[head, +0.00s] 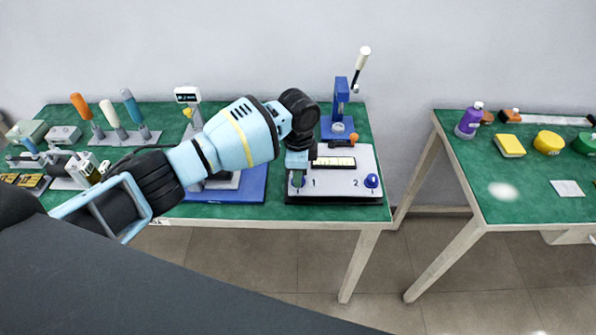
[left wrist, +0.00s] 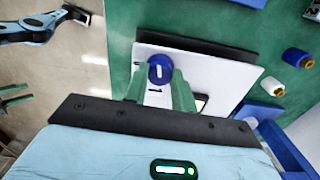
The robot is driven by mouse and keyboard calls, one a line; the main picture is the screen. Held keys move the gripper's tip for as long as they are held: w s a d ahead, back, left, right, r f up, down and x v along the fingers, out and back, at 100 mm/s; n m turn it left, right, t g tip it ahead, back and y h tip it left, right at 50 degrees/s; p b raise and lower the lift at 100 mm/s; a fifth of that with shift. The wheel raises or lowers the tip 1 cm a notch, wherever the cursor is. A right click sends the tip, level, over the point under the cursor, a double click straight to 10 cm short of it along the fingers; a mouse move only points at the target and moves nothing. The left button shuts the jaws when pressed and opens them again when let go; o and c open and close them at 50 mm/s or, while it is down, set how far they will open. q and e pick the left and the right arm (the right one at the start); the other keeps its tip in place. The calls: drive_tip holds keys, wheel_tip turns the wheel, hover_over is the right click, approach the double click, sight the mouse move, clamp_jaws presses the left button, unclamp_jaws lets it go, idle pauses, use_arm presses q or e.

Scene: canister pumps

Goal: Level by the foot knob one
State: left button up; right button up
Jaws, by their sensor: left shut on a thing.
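My left gripper (head: 298,182) reaches down over the left front of a white levelling plate (head: 335,187) on a dark base. In the left wrist view its green fingers (left wrist: 160,82) are shut on the blue foot knob one (left wrist: 160,67), beside the printed 1. The gripper mostly hides this knob in the head view. Foot knob two (head: 372,181) is blue and stands free at the right, beside the printed 2. A pale yellow level vial (head: 333,163) lies behind them; its bubble is too small to read. Two green prongs at the left wrist view's left edge may be my right gripper.
A blue press (head: 340,115) with a white-tipped lever stands behind the plate. A blue board (head: 240,190) is close on the left under my arm. Tools with coloured handles stand further left. A gap separates a second green-topped table (head: 540,195) at right.

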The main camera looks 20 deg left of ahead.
use_arm(q)
drive_tip(key=o, duration=1)
wheel_tip(320, 180, up, 7)
drive_tip(key=shift+f, duration=0.1)
drive_tip(key=shift+r, duration=0.5)
drive_tip(key=shift+f, duration=0.1)
